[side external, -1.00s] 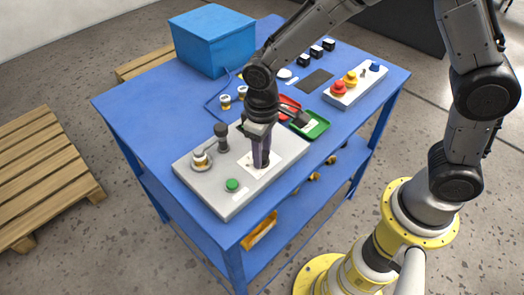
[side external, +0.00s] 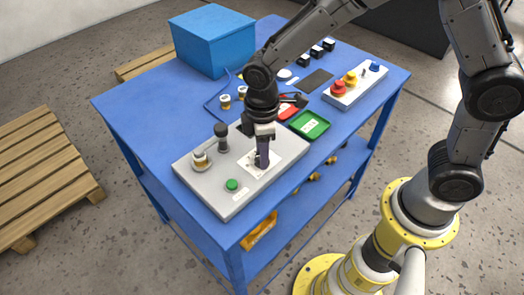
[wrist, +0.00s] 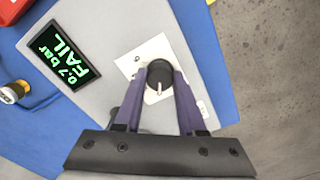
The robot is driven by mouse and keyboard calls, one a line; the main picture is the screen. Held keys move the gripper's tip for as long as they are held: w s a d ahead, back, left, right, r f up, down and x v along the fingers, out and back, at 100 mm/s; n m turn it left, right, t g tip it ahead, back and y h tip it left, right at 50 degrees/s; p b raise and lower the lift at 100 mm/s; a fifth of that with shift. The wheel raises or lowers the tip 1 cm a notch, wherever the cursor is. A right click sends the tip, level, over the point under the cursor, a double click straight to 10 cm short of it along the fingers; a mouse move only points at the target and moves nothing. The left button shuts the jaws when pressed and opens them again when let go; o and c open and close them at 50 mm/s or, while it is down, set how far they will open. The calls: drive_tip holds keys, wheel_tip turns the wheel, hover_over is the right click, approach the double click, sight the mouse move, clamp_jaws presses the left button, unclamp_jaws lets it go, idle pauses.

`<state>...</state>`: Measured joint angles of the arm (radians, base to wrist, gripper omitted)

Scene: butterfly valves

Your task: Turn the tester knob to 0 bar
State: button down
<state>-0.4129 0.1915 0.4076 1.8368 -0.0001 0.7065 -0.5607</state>
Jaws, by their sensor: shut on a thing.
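The tester is a grey flat box (side external: 207,192) on the blue table. Its round black knob (wrist: 159,73) has a pale pointer line and sits on a white dial plate (wrist: 131,65); the pointer aims toward the bottom of the wrist view. The dial markings are mostly hidden or too small to read. My gripper (wrist: 160,80) points down with its purple fingers shut on the knob, one on each side. In the side view my gripper (side external: 262,160) hides most of the knob. The tester display (wrist: 60,57) reads "0.7 bar" and "FAIL" in green.
The tester also carries a green button (side external: 231,185), a brass-and-white valve (side external: 201,161) and a dark upright post (side external: 221,136). A green tray (side external: 308,125) and a red tray (side external: 288,108) lie behind it. A button box (side external: 355,87) and blue crate (side external: 211,42) stand farther back.

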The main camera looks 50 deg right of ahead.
drive_tip(key=shift+r, duration=0.1)
idle(0.4)
drive_tip(key=c, duration=0.5)
unclamp_jaws()
wheel_tip(320, 180, up, 14)
